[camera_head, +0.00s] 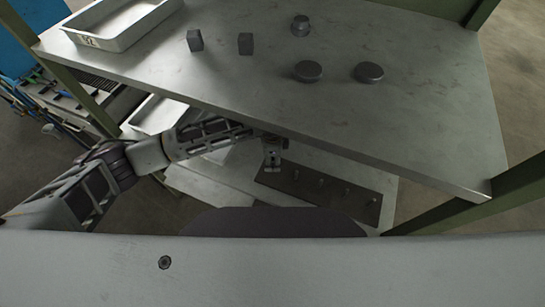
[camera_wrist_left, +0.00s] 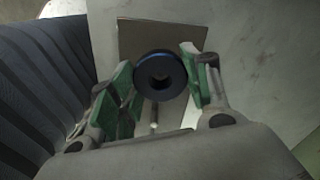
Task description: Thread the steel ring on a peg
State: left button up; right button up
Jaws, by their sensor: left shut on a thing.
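A dark steel ring (camera_wrist_left: 160,96) is held between the green finger pads of my left gripper (camera_wrist_left: 161,82) in the left wrist view, its hole facing the camera. A light peg (camera_wrist_left: 154,116) shows just below the ring in that view; I cannot tell the gap between them. In the head view my left gripper (camera_head: 272,158) is over the left end of a dark peg plate (camera_head: 330,197) on the lower shelf. Several short pegs (camera_head: 321,182) stand in a row on the plate. The ring cannot be made out in the head view. My right gripper is not in view.
The upper shelf (camera_head: 420,110) overhangs close to my left arm. On it are dark blocks (camera_head: 246,44), dark round pieces (camera_head: 308,71) and a white tray (camera_head: 122,25). Another white tray (camera_head: 157,115) is lower left. A green post (camera_head: 470,200) stands at right.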

pick_arm(q)
jog(key=shift+f, duration=0.35)
dwell(0.3)
jog(key=o, duration=1.4)
jog(key=shift+r, duration=0.15)
